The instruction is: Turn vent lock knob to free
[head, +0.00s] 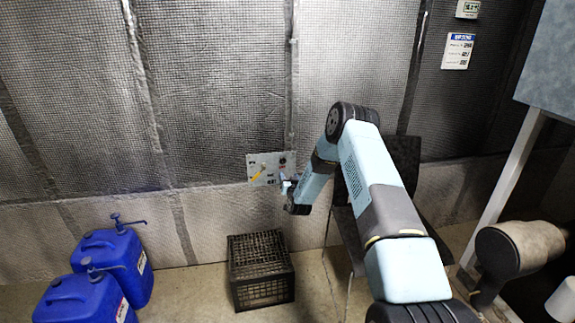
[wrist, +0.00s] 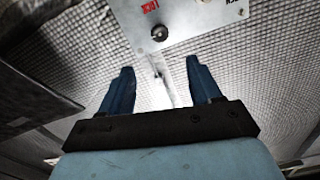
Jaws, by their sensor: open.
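A grey control panel (head: 270,165) is fixed to the mesh wall in the head view, with a yellow lever (head: 259,172) and a small dark knob (head: 282,160). The panel's edge (wrist: 190,18) shows at the top of the wrist view. A dark round knob (wrist: 159,33) there sits beside red lettering; I cannot read its setting or confirm it is the vent lock knob. My gripper (wrist: 159,70) is open and empty, its two blue fingers apart below the panel edge and short of the knob. In the head view, my gripper (head: 287,184) is at the panel's lower right.
A black crate (head: 262,290) stands on the floor below the panel. Two blue jerrycans (head: 120,262) stand at the left. A dark chair-like object (head: 400,165) is behind my arm. A brown cylindrical object (head: 520,248) is at the right. The wall left of the panel is clear.

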